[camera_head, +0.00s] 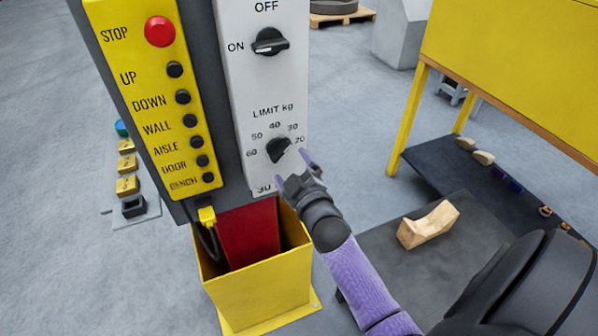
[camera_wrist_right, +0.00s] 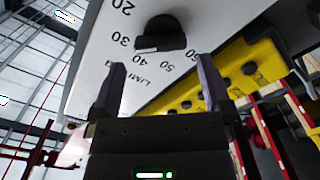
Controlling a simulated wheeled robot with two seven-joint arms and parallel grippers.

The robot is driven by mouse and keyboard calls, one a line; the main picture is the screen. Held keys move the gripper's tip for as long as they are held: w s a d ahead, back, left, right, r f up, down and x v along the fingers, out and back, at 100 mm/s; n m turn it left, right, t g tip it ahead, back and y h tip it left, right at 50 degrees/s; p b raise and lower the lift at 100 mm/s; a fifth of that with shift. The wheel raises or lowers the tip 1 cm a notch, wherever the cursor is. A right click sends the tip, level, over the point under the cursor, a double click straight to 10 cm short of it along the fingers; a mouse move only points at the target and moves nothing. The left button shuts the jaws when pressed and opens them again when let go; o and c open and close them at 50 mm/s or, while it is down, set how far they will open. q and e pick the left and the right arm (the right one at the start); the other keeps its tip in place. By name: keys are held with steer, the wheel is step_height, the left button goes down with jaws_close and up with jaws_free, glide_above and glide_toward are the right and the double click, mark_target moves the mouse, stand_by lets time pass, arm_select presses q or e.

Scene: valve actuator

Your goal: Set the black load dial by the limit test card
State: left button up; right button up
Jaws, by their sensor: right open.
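The black load dial (camera_head: 279,150) sits on the white panel (camera_head: 262,90) under the words LIMIT kg, inside an arc of numbers from 20 to 60. Its grip bar is tilted; I cannot tell its exact setting. A larger number (camera_head: 264,188), which looks like 30, shows at the panel's bottom edge; I cannot tell if it belongs to a test card. My right gripper (camera_head: 293,170) is open and empty just below and right of the dial. In the right wrist view the dial (camera_wrist_right: 162,33) lies beyond the open fingertips (camera_wrist_right: 160,65), apart from them. My left gripper is out of view.
A black ON/OFF switch (camera_head: 270,41) is higher on the panel. To the left, a yellow button strip (camera_head: 152,88) carries a red STOP button (camera_head: 160,31) and several black buttons. A yellow bin (camera_head: 262,293) stands below. A wooden block (camera_head: 428,224) lies on a dark surface at right.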

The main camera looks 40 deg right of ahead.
steer(key=v, duration=0.4)
steer(key=shift+s+a, duration=0.1)
steer(key=shift+s, duration=0.3)
